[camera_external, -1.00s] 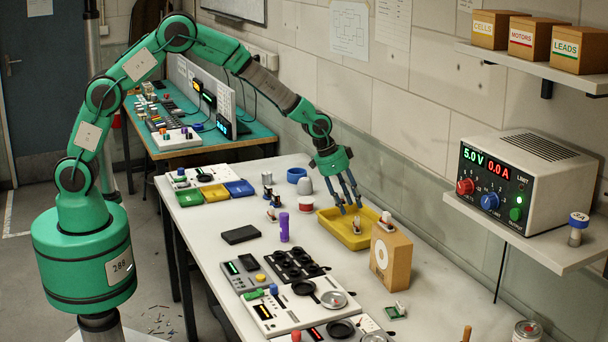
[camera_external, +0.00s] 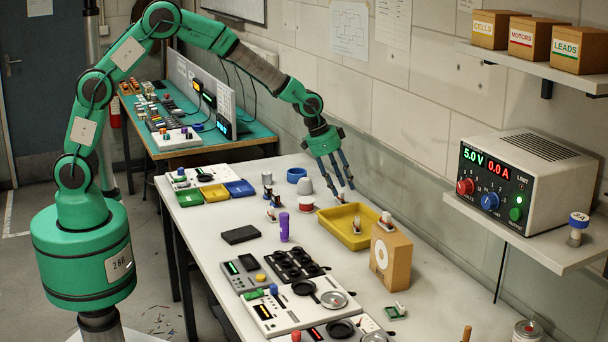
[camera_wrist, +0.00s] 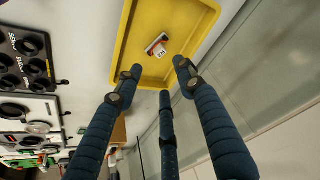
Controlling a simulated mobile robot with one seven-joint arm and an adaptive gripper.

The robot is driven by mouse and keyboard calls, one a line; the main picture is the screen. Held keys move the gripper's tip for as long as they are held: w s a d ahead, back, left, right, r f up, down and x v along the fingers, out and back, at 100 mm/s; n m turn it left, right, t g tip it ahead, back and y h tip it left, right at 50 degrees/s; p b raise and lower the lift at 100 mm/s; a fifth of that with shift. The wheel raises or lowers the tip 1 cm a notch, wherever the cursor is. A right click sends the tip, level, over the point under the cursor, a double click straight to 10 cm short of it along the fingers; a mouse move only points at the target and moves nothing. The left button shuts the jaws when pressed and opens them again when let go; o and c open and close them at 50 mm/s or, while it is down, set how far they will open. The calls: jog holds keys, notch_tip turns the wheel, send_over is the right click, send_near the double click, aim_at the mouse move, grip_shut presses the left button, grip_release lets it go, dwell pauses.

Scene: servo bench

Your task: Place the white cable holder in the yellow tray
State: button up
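The yellow tray (camera_external: 325,227) sits on the white bench against the wall side; it also shows at the top of the wrist view (camera_wrist: 126,52). A small pale piece (camera_external: 357,226), which looks like the white cable holder, stands inside the tray. In the wrist view the piece (camera_wrist: 157,46) has a white marked face and a dark and reddish edge, and lies on the tray floor clear of the walls. My gripper (camera_external: 341,192) is above the far part of the tray, its fingers spread and empty. In the wrist view the fingers (camera_wrist: 157,88) are apart, with nothing between them.
A cardboard box (camera_external: 391,258) with a small pale item on top (camera_external: 386,217) stands just right of the tray. Equipment panels (camera_external: 292,308) fill the near bench.

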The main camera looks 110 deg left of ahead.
dwell(0.5)
jog(key=s+d+r+m, duration=0.1)
jog(key=s+d+r, duration=0.6)
jog(key=d+r, duration=0.45)
jog(key=s+d+r+m, duration=0.1)
jog(key=s+d+r, duration=0.6)
jog(key=d+r, duration=0.45)
jog(key=s+d, duration=0.6)
jog(key=s, duration=0.3)
jog(key=s+d+m+t+h, duration=0.1)
jog(key=s+d, duration=0.5)
jog(key=s, duration=0.4)
jog(key=s+d+r+m, duration=0.1)
jog(key=s+d, duration=0.5)
jog(key=s, duration=0.4)
jog(key=shift+s+h, duration=0.2)
jog(key=shift+h, duration=0.1)
